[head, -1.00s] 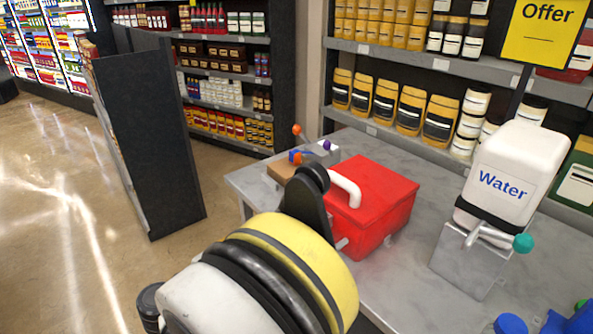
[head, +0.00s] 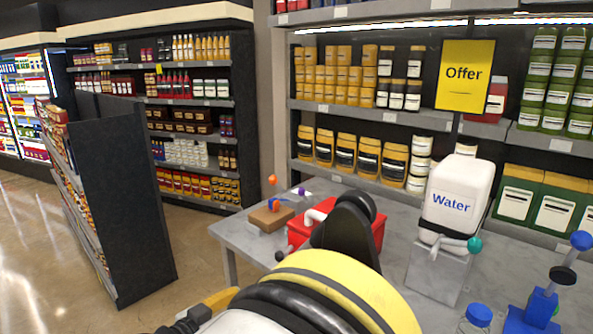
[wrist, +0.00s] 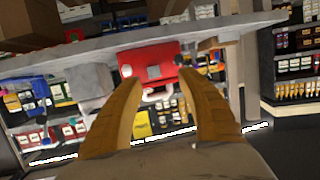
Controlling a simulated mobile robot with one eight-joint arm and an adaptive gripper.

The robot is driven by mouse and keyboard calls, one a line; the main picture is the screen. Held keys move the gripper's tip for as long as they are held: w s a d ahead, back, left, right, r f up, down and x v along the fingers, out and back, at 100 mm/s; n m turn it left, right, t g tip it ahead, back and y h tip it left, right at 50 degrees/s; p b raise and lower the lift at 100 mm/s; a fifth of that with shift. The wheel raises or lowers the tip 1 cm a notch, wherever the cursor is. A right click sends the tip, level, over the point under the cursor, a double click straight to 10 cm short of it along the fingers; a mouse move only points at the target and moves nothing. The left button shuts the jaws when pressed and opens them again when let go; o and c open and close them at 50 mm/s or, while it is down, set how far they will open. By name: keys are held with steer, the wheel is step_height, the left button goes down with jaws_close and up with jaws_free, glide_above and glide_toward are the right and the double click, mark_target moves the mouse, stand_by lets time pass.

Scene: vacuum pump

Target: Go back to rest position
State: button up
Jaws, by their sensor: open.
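My gripper (wrist: 158,80) shows in the wrist view as two orange fingers standing apart, with nothing held between them. In that view, which is turned upside down, the red box (wrist: 152,58) lies beyond the fingertips with a visible gap of background between the fingers. In the head view my arm, with its yellow band, covers the lower middle and hides part of the red box (head: 375,237) on the grey table (head: 400,212). The box's white pipe shows beside my arm. I cannot make out the fingertips clearly in the head view.
A white water container (head: 458,195) stands on a grey stand at the table's right. A brown block (head: 268,219) with small coloured knobs sits at the left corner. Blue apparatus (head: 535,310) is at the lower right. Shelves line the back; floor is open at left.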

steer(key=s+d+r+n+g+y, duration=0.1)
steer(key=d+r+n+g, duration=0.15)
steer(key=d, duration=0.75)
steer(key=s+d+r+n+g+y, duration=0.1)
steer(key=s+d+r+g+y, duration=0.15)
steer(key=d, duration=0.75)
steer(key=s+d+n+y, duration=0.1)
steer(key=s+d+y, duration=0.1)
steer(key=s+d, duration=0.3)
steer(key=s+d+f+n+y, duration=0.1)
steer(key=s+d, duration=0.4)
steer(key=s, duration=0.5)
steer(key=shift+d+n+y, duration=0.2)
steer(key=shift+n+y, duration=0.25)
steer(key=shift+y, duration=0.2)
steer(key=shift+g, duration=0.3)
steer(key=shift+c, duration=0.2)
